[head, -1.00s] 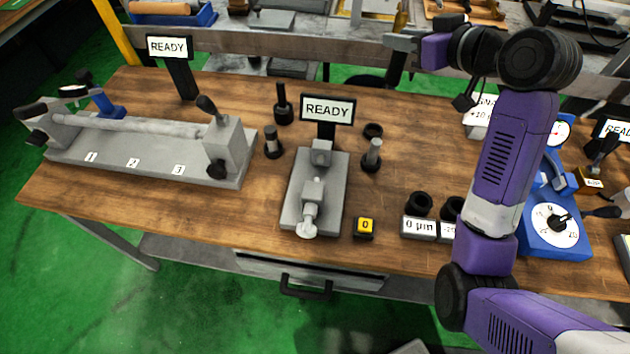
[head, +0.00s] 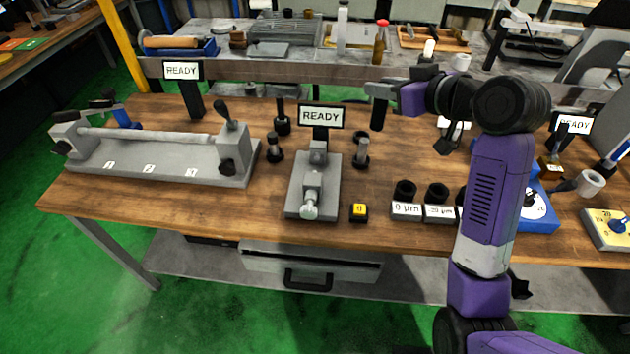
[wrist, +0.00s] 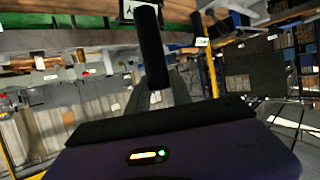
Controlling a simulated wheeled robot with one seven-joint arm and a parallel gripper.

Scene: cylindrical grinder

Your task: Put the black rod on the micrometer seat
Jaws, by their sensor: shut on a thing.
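My gripper (head: 380,90) is shut on the black rod (head: 377,114) and holds it roughly upright, with its lower end hanging below the fingers. In the wrist view the black rod (wrist: 151,48) stands beyond the dark jaw pad (wrist: 160,118). The grey micrometer (head: 313,188) sits mid-bench, with a thimble at the front and an upright block behind, under a READY sign (head: 321,116). I cannot make out its seat clearly. In the head view the held rod appears to the right of and behind the micrometer, apart from it.
A grey rod (head: 361,150) in a dark holder stands right of the micrometer. A short post (head: 274,146) and a dark post (head: 282,118) stand left. A yellow-topped block (head: 359,212) and labelled black cups (head: 405,191) are at front right. A grey long fixture (head: 150,157) fills the left.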

